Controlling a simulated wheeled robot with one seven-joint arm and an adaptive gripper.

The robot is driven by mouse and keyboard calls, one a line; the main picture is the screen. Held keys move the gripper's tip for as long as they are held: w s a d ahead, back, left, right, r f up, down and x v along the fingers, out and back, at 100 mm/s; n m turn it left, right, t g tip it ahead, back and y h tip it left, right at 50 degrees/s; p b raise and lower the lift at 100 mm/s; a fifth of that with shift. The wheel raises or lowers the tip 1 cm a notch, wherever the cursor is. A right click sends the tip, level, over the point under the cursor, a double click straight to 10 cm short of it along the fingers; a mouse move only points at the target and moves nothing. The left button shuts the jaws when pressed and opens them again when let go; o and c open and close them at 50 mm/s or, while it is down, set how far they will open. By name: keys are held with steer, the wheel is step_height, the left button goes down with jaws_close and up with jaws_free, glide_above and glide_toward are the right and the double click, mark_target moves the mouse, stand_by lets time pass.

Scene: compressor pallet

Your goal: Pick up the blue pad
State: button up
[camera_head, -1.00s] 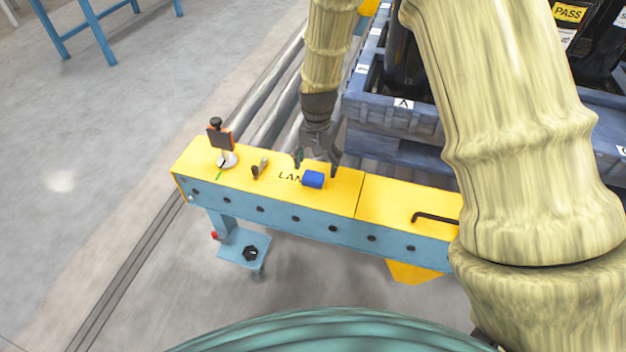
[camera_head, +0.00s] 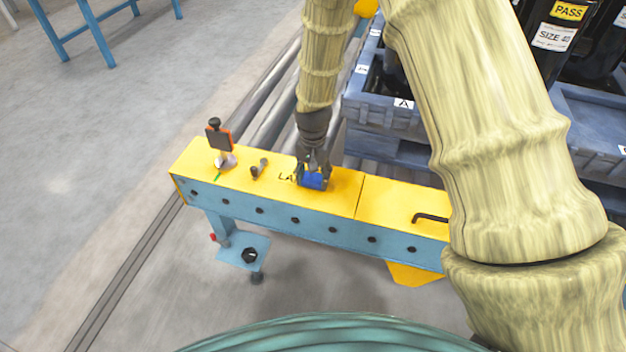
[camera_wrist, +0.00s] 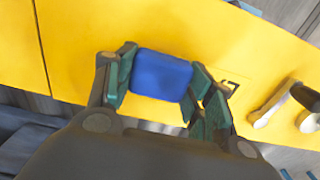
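The blue pad (camera_head: 313,180) is a small blue block at the yellow beam top, over the printed lettering. It also shows in the wrist view (camera_wrist: 161,74). My gripper (camera_head: 314,178) points down at it, with one finger on each side. In the wrist view my gripper's green-tipped fingers (camera_wrist: 160,85) lie against the pad's left and right sides, with no clear gap. The pad appears to be still at the beam surface; I cannot tell whether it is lifted. Part of the lettering is hidden by the gripper and pad.
The yellow-topped beam (camera_head: 345,190) has a dark, orange-edged upright piece (camera_head: 219,138) at its left end, small pegs (camera_head: 259,168) left of the pad and a black bent handle (camera_head: 433,217) at right. Metal rollers (camera_head: 268,115) and blue crates (camera_head: 395,115) lie behind.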

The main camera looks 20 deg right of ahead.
mark_target(313, 176)
steer(key=shift+r, duration=0.15)
step_height(313, 176, up, 4)
steer(key=shift+f+p, duration=0.1)
steer(key=shift+p, duration=0.45)
steer(key=s+p, duration=0.1)
steer(key=s, duration=1.5)
steer(key=shift+a+r, duration=0.15)
steer(key=shift+r, duration=0.3)
steer(key=shift+o, duration=0.2)
steer(key=shift+r, duration=0.1)
steer(key=shift+c, duration=0.5)
